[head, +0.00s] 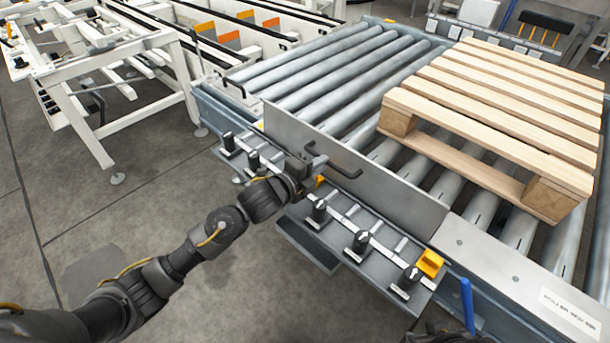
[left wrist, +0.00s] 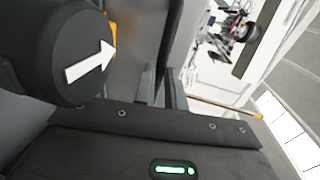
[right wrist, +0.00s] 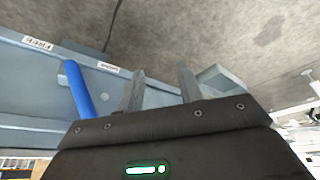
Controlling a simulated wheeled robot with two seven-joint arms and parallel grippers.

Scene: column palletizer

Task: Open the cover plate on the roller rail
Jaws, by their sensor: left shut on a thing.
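The cover plate (head: 390,185) is a long grey metal sheet standing up on edge along the near side of the roller rail. Its black bar handle (head: 340,168) sticks out on the near face. My left gripper (head: 309,168) is at the left end of this handle and appears shut on it. My right gripper (right wrist: 162,90) is open and empty, beside the blue-grey rail frame (right wrist: 120,80).
Black knobs with white pointers (head: 361,241) line the control shelf below the plate; one looms close in the left wrist view (left wrist: 80,52). A wooden pallet (head: 500,105) lies on the rollers (head: 345,75). A blue lever (head: 467,302) stands at the lower right. The near floor is clear.

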